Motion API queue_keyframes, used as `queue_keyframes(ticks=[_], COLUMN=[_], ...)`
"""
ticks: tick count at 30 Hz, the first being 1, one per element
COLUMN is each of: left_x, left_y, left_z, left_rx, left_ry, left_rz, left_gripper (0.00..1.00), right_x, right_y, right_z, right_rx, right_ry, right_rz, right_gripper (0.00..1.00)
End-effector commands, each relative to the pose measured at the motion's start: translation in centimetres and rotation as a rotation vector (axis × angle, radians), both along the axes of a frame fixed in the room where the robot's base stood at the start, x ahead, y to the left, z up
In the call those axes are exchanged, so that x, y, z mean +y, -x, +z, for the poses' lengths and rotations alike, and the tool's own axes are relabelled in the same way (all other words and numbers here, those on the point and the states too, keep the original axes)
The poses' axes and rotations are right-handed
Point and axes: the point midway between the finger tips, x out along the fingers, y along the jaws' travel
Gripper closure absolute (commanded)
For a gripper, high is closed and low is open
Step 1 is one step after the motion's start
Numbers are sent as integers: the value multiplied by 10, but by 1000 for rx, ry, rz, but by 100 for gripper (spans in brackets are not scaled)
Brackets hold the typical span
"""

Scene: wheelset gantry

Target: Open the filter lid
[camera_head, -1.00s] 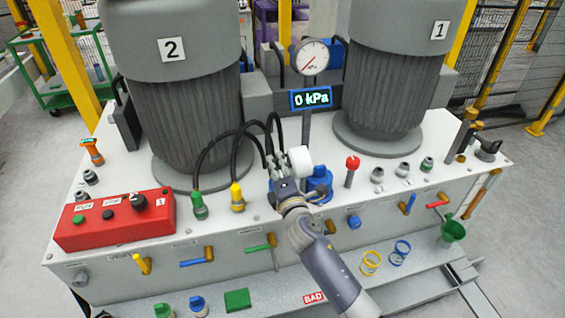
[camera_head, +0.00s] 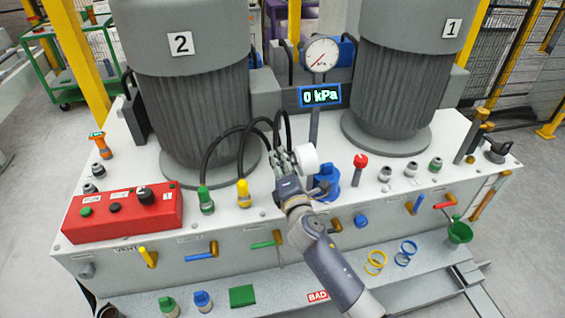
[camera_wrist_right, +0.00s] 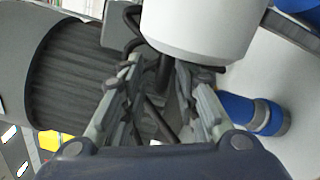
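A blue filter housing (camera_head: 328,182) stands on the white top of the unit, behind and right of my right gripper, which partly hides it. It also shows in the right wrist view (camera_wrist_right: 252,113). A white round cylinder (camera_head: 305,159) sits beside the gripper fingers; in the right wrist view it is large and close (camera_wrist_right: 205,28). I cannot tell whether it is the lid. My right gripper (camera_head: 284,162) is open, with a gap between its fingertips (camera_wrist_right: 157,72) and dark hoses seen through it. Whether a finger touches the white cylinder is unclear. My left gripper is out of view.
Black hoses (camera_head: 240,130) arch behind the gripper to green (camera_head: 206,200) and yellow (camera_head: 243,194) fittings. A pressure gauge (camera_head: 321,54) and a 0 kPa display (camera_head: 319,96) stand behind. Two large motors flank them. A red control box (camera_head: 122,214) is at left.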

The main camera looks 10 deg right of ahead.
Motion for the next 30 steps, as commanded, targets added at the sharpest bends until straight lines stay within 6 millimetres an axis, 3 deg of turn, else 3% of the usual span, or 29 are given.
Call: queue_keyframes(ticks=[10, 24, 30], left_x=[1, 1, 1], left_y=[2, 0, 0], left_z=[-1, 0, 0], left_rx=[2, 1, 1], left_ry=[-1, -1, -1], left_rz=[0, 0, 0], left_gripper=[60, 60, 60], right_x=[0, -3, -4], right_y=[12, 100, 118], right_z=[-4, -3, -2], right_rx=[7, 5, 4], right_ry=[-3, -1, -1], right_rz=[-1, 0, 1], right_gripper=[72, 72, 72])
